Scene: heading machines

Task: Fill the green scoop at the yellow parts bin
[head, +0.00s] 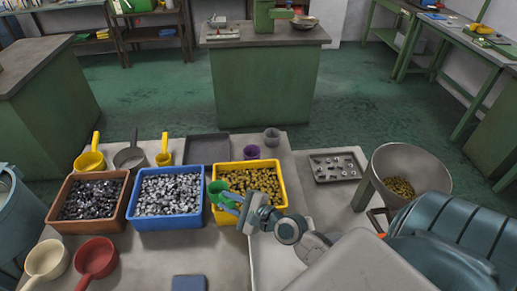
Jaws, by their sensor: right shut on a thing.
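The yellow parts bin (283,194) stands on the table near the middle of the head view, full of small brass-coloured parts (250,181). My right gripper (233,200) is shut on the green scoop (217,189). It holds the scoop at the left side of the yellow bin, by the border with the blue bin. The scoop's bowl overlaps the bin's left rim in the picture; I cannot tell whether it touches. The inside of the bowl is too small to read. My left gripper is not in view.
A blue bin (165,223) of silvery parts and a brown bin (80,224) of dark parts stand to the left. A metal bowl (410,160) with brass-coloured parts is at right. Red (96,257) and cream (46,260) scoops lie in front.

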